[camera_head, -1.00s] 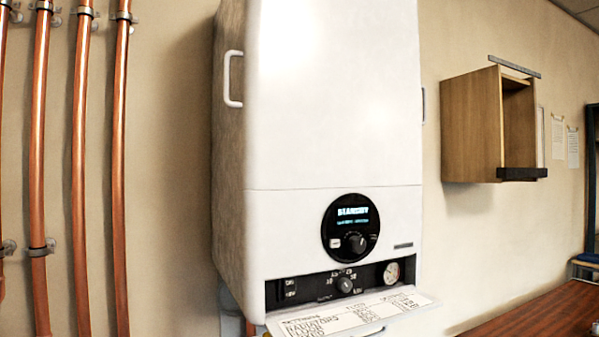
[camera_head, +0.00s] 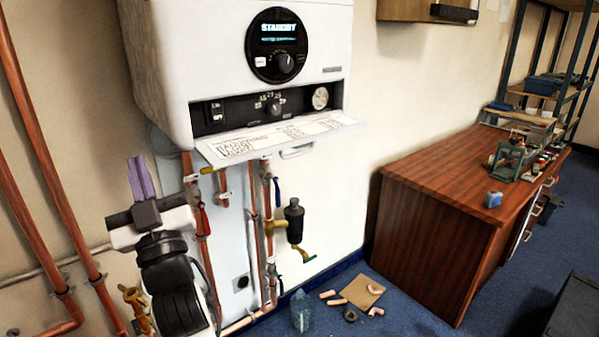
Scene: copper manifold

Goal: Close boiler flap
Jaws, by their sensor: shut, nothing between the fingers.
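The white boiler (camera_head: 165,60) hangs on the wall at the upper left of the head view. Its flap (camera_head: 275,138) is open: it is hinged down below the control strip (camera_head: 265,108) and sticks out nearly level, with a printed label on its upper face. A small handle (camera_head: 297,153) sits at the flap's front edge. My gripper (camera_head: 142,178), with purple fingers, points up at the lower left, shut and empty. It is left of the flap and apart from it, a little lower in the picture.
Copper pipes (camera_head: 40,180) run along the wall at the left, and more pipes and valves hang below the boiler. A wooden cabinet (camera_head: 430,220) stands at the right. Copper fittings and a piece of cardboard (camera_head: 362,292) lie on the blue floor.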

